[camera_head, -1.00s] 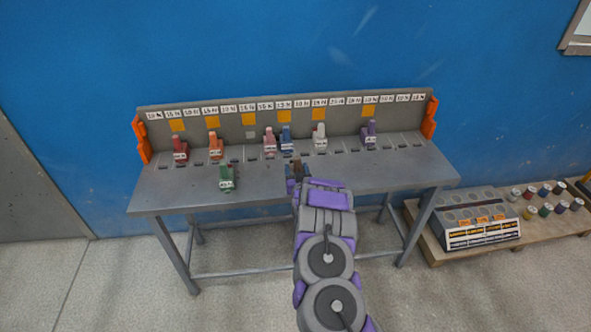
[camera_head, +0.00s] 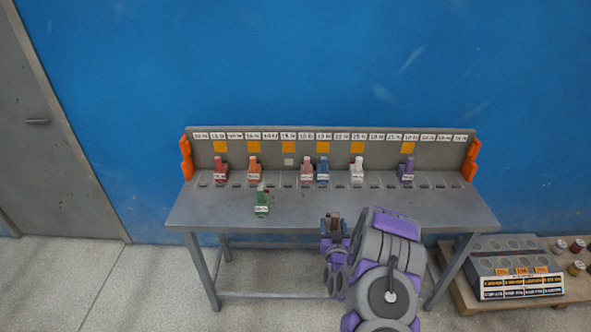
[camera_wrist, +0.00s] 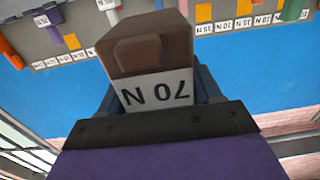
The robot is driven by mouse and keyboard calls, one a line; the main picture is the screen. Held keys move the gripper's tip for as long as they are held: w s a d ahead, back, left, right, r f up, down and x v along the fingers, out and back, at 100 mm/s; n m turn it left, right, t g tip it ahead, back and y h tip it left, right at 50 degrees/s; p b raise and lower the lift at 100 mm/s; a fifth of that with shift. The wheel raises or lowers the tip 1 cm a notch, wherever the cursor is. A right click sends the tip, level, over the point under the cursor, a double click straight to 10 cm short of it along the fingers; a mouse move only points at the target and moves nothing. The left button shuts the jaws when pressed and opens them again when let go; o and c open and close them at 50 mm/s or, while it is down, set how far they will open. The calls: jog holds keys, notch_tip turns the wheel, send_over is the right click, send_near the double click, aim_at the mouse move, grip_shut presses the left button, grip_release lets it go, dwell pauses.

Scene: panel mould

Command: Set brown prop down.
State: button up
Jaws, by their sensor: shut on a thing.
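The brown prop (camera_wrist: 147,42) fills the middle of the wrist view, with a white label reading "70 N", shown upside down. My gripper (camera_head: 335,232) is shut on it at the front edge of the grey table (camera_head: 230,208). The brown prop also shows in the head view (camera_head: 335,219) as a small dark shape at the gripper's tip. Whether it touches the table cannot be told. A green prop (camera_head: 262,203) stands alone on the open tabletop. Red (camera_head: 221,169), orange (camera_head: 254,169), pink (camera_head: 306,171), blue (camera_head: 322,171), white (camera_head: 357,170) and purple (camera_head: 406,170) props stand along the back row.
A labelled back panel (camera_head: 440,151) with orange squares runs behind the row, with orange brackets (camera_head: 186,159) at its ends. Several slots between props are empty. The front tabletop is mostly clear. A grey rack (camera_head: 515,270) and cans (camera_head: 577,246) sit on a low pallet at right.

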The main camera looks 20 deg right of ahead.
jog(key=a+r+n+y, duration=0.3)
jog(key=a+r+y, duration=0.2)
jog(key=a+r, duration=1.1)
jog(key=shift+s+a+r+t, duration=0.3)
jog(key=shift+s+a, duration=0.1)
jog(key=shift+a, duration=0.7)
